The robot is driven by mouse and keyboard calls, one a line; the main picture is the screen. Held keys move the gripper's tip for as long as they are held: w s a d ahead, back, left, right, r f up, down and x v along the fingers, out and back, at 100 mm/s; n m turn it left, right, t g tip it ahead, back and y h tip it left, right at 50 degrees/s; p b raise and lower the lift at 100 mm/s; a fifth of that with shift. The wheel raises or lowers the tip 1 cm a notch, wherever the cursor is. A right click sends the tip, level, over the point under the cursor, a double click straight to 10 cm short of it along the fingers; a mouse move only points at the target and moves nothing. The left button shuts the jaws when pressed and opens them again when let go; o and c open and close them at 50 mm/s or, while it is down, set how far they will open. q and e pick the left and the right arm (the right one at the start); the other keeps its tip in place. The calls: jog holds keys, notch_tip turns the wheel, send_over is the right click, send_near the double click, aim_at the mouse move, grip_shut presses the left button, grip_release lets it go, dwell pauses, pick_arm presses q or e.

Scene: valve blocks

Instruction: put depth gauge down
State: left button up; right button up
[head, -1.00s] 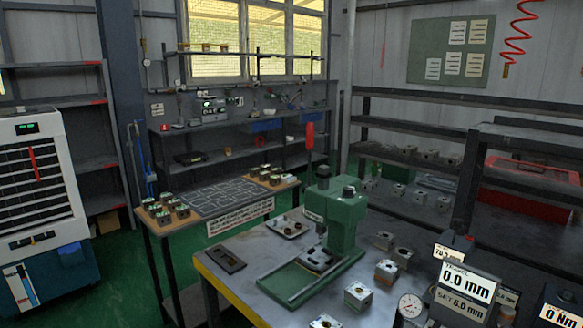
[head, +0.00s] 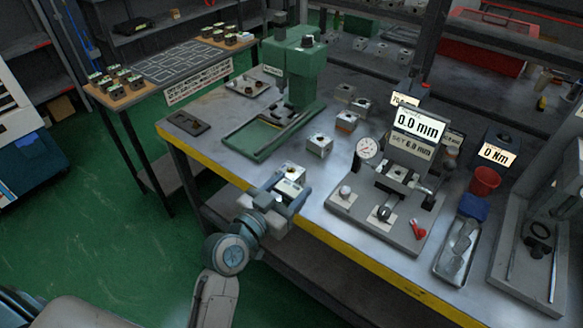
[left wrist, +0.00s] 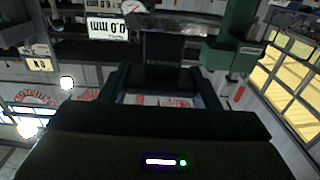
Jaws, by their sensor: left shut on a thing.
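My left gripper (head: 284,190) is over the front edge of the workbench, shut on the depth gauge. Only a small pale part of the gauge (head: 291,187) shows between the jaws in the head view. In the left wrist view a dark block-shaped body (left wrist: 165,48) stands between the fingers; its lower end is hidden by the gripper. A valve block (head: 292,171) with a round hole is just behind the gripper; I cannot tell whether they touch. My right gripper is not in view.
A green press (head: 290,75) stands behind. A gauge station (head: 385,205) with a 0.0 mm display (head: 418,125) is to the right, near a tray (head: 458,250) and red cup (head: 484,182). Bare bench lies left of the gripper.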

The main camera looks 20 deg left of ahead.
pick_arm(q)
jog(key=shift+d+r, duration=0.1)
jog(key=shift+r, duration=0.05)
